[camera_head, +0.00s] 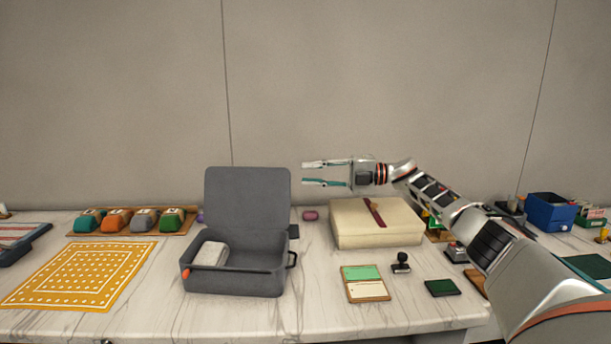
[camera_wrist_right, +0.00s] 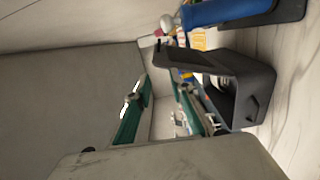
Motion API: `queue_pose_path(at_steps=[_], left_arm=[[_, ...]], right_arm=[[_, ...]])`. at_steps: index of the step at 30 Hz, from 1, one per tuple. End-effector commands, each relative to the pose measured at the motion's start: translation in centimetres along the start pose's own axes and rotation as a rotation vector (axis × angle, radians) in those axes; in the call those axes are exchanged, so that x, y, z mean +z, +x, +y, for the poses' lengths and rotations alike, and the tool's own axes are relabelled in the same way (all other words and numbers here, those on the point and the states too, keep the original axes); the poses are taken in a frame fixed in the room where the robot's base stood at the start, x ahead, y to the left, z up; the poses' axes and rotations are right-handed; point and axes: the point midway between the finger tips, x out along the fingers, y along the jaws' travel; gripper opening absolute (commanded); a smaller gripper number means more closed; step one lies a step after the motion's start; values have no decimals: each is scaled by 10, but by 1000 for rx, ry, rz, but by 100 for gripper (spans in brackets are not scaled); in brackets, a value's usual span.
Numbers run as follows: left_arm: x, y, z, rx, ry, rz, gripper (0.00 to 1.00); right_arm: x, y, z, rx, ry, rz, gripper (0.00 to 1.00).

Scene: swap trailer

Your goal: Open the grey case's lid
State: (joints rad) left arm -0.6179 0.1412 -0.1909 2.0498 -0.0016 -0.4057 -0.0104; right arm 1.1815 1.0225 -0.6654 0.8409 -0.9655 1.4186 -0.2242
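The grey case (camera_head: 235,283) stands on the table left of centre in the head view. Its lid (camera_head: 247,205) is raised and stands upright at the back, so the inside shows. A white block (camera_head: 211,254) lies inside at the left. My right gripper (camera_head: 304,173) is in the air just right of the lid's upper right edge, pointing left. Its fingers are apart with nothing between them. Both teal fingers also show in the right wrist view, with a gap between them. My left gripper is not in view.
A cream box (camera_head: 375,224) with a dark red strap stands under my right arm. Left are a yellow dotted cloth (camera_head: 80,276) and a wooden tray (camera_head: 122,231) of coloured items. A green-and-cream card (camera_head: 365,283) and a black stamp (camera_head: 401,263) lie in front. Clear table lies before the case.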

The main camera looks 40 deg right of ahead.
Motion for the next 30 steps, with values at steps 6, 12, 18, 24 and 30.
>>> queue_pose_path(at_steps=[6,12,18,24,30], left_arm=[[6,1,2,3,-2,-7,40],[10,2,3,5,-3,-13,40],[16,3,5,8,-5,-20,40],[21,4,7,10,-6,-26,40],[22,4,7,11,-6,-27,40]], right_arm=[[1,-14,-2,-2,1,-2,22],[1,-27,-2,-2,1,-1,22],[1,-40,-2,-2,2,-2,22],[0,-50,-2,-2,1,-1,22],[0,-54,0,-1,0,0,22]])
